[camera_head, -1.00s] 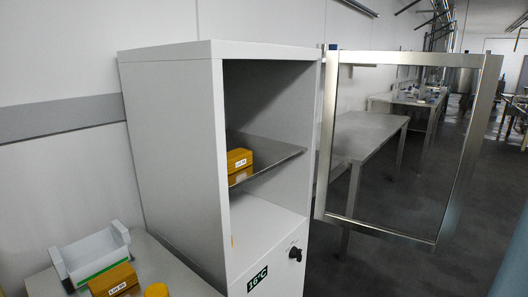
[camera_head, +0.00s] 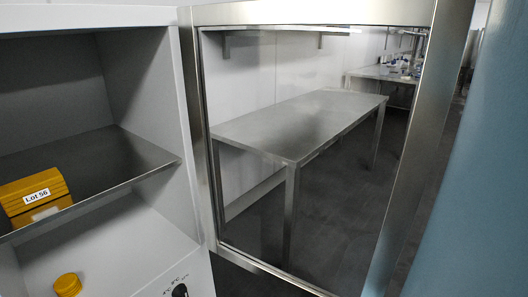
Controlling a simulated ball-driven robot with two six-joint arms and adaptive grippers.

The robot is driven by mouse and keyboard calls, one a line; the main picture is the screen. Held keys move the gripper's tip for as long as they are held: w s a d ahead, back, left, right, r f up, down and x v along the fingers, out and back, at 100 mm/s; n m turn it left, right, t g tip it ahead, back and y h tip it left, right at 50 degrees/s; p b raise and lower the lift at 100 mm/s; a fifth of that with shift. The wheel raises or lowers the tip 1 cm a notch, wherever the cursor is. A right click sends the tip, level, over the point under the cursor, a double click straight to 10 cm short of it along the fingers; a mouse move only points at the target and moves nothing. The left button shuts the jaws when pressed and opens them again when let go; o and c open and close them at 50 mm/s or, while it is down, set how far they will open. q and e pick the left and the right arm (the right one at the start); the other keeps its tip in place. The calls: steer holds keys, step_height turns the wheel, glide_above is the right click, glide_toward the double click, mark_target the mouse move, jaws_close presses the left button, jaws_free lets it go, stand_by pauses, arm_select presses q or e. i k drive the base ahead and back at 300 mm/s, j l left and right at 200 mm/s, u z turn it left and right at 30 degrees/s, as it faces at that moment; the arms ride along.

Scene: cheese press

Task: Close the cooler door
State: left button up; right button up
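The cooler (camera_head: 180,215) is a white cabinet at the left of the head view, seen close up, with its front uncovered. Its door (camera_head: 422,125) is a glass pane in a wide brushed-metal frame. The door stands open, swung out to the right of the cabinet, with its hinge side along the cabinet's right front edge. Neither of my grippers is in view.
A metal shelf (camera_head: 125,160) in the cooler bears a yellow block labelled "Lot 56" (camera_head: 35,190). A yellow round-topped item (camera_head: 67,285) stands below it. A steel table (camera_head: 300,115) stands behind the door glass.

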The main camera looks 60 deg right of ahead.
mark_target(450, 22)
steer(key=k+l, duration=0.1)
steer(key=l, duration=0.35)
steer(key=k+l, duration=0.1)
steer(key=l, duration=0.35)
steer(key=k+l+u, duration=0.1)
steer(key=l, duration=0.35)
steer(key=k+l, duration=0.15)
steer(key=l, duration=0.25)
steer(key=k+l, duration=0.1)
steer(key=l, duration=0.35)
steer(key=k+l+u, duration=0.1)
steer(key=l, duration=0.35)
